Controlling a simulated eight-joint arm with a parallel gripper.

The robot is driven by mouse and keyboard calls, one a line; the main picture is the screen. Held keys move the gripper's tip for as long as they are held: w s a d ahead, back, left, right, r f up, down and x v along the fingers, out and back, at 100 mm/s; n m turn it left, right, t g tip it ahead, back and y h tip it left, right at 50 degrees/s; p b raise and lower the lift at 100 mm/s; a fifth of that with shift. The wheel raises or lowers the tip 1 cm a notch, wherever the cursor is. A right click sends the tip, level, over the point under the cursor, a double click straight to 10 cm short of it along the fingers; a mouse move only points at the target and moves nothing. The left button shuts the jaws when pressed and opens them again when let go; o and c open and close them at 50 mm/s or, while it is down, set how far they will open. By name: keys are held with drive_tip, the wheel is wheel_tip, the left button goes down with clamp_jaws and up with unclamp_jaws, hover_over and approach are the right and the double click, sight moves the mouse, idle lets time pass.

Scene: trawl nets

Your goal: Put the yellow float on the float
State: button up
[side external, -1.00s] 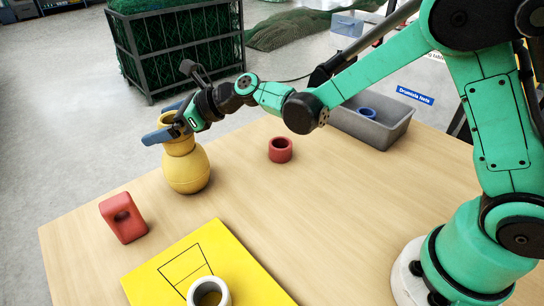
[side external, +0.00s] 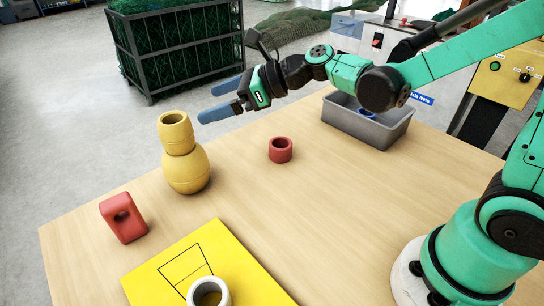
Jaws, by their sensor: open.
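A yellow ring-shaped float (side external: 175,132) sits upright on top of a rounder yellow float (side external: 187,170) near the table's far left edge. The two touch and look roughly aligned, with the upper one's hole facing up. My gripper (side external: 220,100) is open and empty, up and to the right of the stacked floats and apart from them. Its blue fingers point left.
A red block with a hole (side external: 123,218) stands at the left. A red ring (side external: 280,150) sits mid-table. A grey bin (side external: 378,130) holds a blue ring (side external: 367,113). A white ring (side external: 209,292) rests on a yellow board (side external: 245,270) in front. The right-centre table is clear.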

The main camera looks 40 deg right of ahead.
drive_tip(key=s+d+f+n+g+h, duration=0.1)
drive_tip(key=s+d+n+h, duration=0.3)
drive_tip(key=n, duration=0.9)
drive_tip(key=s+d+f+n+g+h, duration=0.1)
drive_tip(key=s+d+f+n+h, duration=0.1)
drive_tip(key=s+d+n+h, duration=0.3)
drive_tip(key=s+d+n, duration=0.1)
drive_tip(key=s+n, duration=0.3)
drive_tip(key=n, duration=0.5)
drive_tip(key=shift+f+g+h, duration=0.25)
drive_tip(key=shift+g+h, duration=0.05)
